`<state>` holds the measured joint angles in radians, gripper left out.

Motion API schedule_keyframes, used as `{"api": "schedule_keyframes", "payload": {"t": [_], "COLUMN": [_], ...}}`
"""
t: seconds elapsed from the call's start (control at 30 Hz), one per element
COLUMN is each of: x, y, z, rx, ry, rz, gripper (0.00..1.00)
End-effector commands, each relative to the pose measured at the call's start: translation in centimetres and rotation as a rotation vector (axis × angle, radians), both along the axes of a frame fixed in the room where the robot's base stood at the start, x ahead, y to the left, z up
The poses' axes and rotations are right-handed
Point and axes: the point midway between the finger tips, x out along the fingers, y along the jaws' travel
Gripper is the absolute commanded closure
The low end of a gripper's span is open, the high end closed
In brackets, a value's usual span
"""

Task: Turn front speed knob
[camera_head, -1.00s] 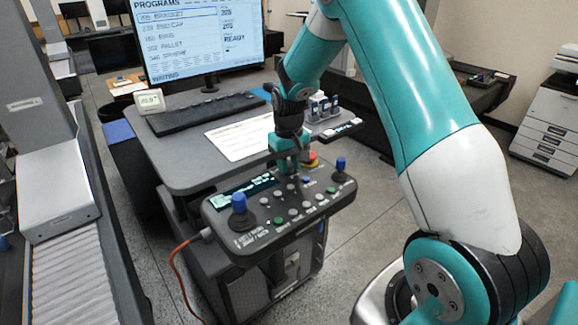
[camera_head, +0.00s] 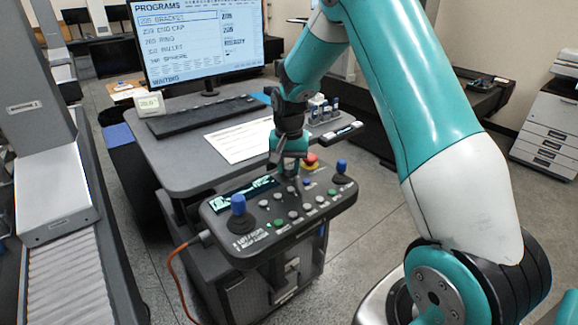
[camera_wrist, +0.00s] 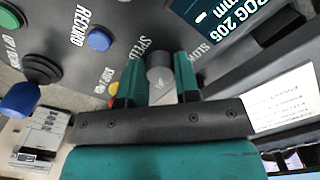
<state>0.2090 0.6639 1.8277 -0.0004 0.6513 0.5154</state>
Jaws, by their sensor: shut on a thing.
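The speed knob (camera_wrist: 158,80) is a grey round knob on the dark control panel, in the wrist view between my two fingertips. The printed words SPEED and SLOW show beside it. My gripper (camera_wrist: 160,82) is shut on the knob, one teal finger on each side. In the head view my gripper (camera_head: 288,165) points down at the back edge of the control panel (camera_head: 262,240), and the knob is mostly hidden there behind the fingers.
A blue joystick (camera_head: 238,205) stands at the panel's left and another (camera_head: 341,168) at its right. A red emergency button (camera_head: 310,160) is close to my gripper. In the wrist view a blue RECORD button (camera_wrist: 99,39) is near. A monitor (camera_head: 200,40) and keyboard (camera_head: 205,115) are behind.

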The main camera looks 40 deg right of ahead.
Motion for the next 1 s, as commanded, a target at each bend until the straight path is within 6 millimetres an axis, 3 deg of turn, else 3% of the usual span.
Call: {"api": "schedule_keyframes", "payload": {"t": [0.4,0.43,0.5,0.53,0.83,1.0], "x": [0.2,0.2,0.2,0.2,0.1,0.1], "y": [-0.1,-0.1,-0.1,-0.1,-0.1,-0.1], "z": [0.2,0.2,0.2,0.2,0.3,2.2], "rx": [-0.004,-0.004,-0.003,-0.003,-0.001,-0.002], "ry": [-0.009,-0.009,-0.007,-0.007,-0.004,-0.008], "rz": [-0.008,-0.008,-0.007,-0.007,-0.006,-0.006], "gripper": [0.94,0.64,0.47,0.45,0.45,0.45]}}
